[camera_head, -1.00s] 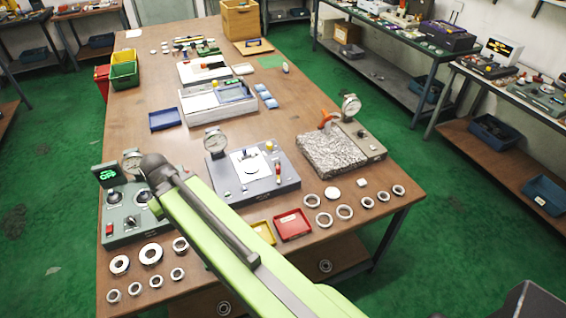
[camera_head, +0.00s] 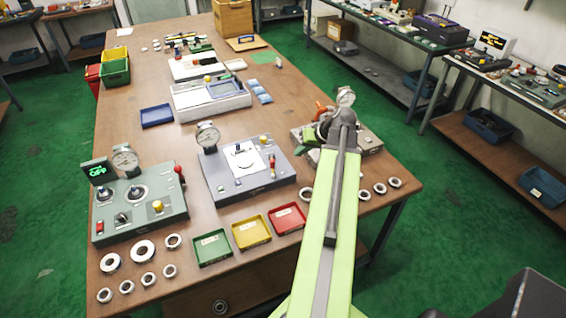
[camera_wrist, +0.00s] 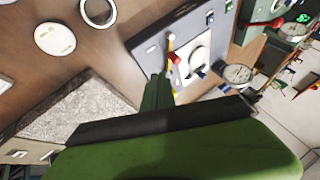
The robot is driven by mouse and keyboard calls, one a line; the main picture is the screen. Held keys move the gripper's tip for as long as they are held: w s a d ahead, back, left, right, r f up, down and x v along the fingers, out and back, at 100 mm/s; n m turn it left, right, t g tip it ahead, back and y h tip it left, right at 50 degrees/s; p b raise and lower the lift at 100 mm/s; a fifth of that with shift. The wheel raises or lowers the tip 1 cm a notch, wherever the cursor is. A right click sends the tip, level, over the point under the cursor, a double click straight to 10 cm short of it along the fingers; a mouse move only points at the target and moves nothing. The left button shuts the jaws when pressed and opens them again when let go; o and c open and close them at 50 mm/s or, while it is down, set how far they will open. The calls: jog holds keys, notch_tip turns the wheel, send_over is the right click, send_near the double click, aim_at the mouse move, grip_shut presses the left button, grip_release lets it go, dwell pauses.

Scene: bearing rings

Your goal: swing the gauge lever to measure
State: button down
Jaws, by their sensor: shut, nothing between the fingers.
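My gripper (camera_head: 308,138) is shut and empty; its green fingers also show in the wrist view (camera_wrist: 157,95). It hangs above the right-hand granite station, apart from the other gauges. The grey middle gauge (camera_head: 221,181) has a dial (camera_head: 207,136), a white plate and a small red-and-yellow lever-like part (camera_head: 272,167); its body also shows in the wrist view (camera_wrist: 150,50). The left grey-green gauge (camera_head: 175,207) has a dial (camera_head: 125,158), a lit green display and a red-knobbed lever (camera_head: 178,170). I cannot tell which lever is meant.
A granite block (camera_wrist: 75,110) with an orange part (camera_head: 321,110) stands partly hidden under my arm. Green (camera_head: 212,249), yellow (camera_head: 251,233) and red (camera_head: 288,218) trays line the front. Several metal rings (camera_head: 143,251) lie at the front edge.

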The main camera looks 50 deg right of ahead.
aim_at(272, 163)
jog(key=shift+s+d+r, duration=0.1)
jog(key=shift+s+d, duration=0.6)
jog(key=shift+d, duration=0.15)
jog(key=b+x, duration=0.9)
jog(key=x, duration=0.2)
jog(key=shift+d, duration=0.15)
jog(key=shift+w+a+r+p, duration=0.25)
jog(key=shift+w+a, duration=0.15)
jog(key=shift+a, duration=0.15)
jog(key=shift+w+a+r+p, duration=0.25)
jog(key=shift+w+a, duration=0.1)
jog(key=shift+a, duration=0.2)
jog(key=shift+w+a, duration=0.4)
